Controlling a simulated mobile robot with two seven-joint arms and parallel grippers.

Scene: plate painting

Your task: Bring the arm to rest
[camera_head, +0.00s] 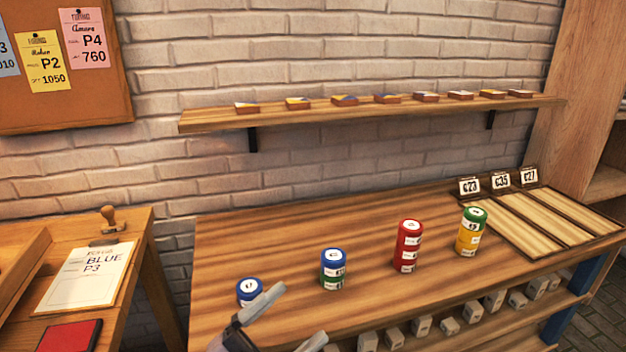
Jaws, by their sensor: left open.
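My left gripper (301,314) shows at the bottom edge, its two grey fingers spread apart with nothing between them. It is in front of the wooden workbench (260,235). A blue can (249,291) with a white top stands just behind the upper finger, its lower part partly covered; I cannot tell whether they touch. Further right stand a blue-on-green stack (333,268), a tall red stack (408,246) and a green-on-yellow stack (470,232), all upright. My right gripper does not show.
A tray (540,222) with number cards lies on the bench's right. A wall shelf (330,117) holds several small painted pieces. A side desk at left holds an order sheet (88,275), a stamp (109,218) and a red pad (68,336). Grey blocks (472,312) sit under the bench.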

